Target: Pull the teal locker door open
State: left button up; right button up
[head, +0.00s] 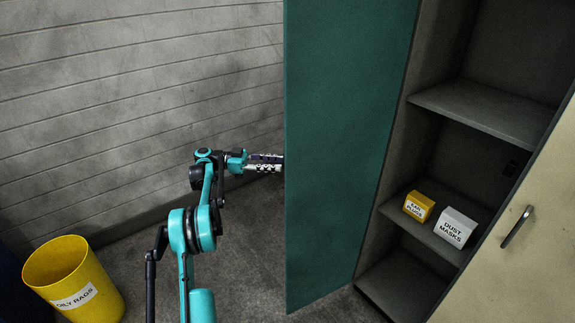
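The teal locker door (338,140) stands open in the head view, swung out to the left of the locker's inside. I see the door's broad face, and no handle shows on it. My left gripper (268,163) reaches the door's left edge from the left, and its fingertips pass behind that edge or end at it. The tips are hidden, so I cannot tell whether they touch the door or how far apart they are. My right gripper is not in view.
The open locker has shelves (484,110); a yellow ear plugs box (418,206) and a white dust masks box (455,228) sit on the lower one. A cream door (512,262) with a dark handle is at right. A yellow oily rags bin (75,283) stands lower left.

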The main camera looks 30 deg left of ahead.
pick_arm(q)
jog(key=v, duration=0.6)
jog(key=shift+s+a, duration=0.1)
jog(key=shift+a, duration=0.1)
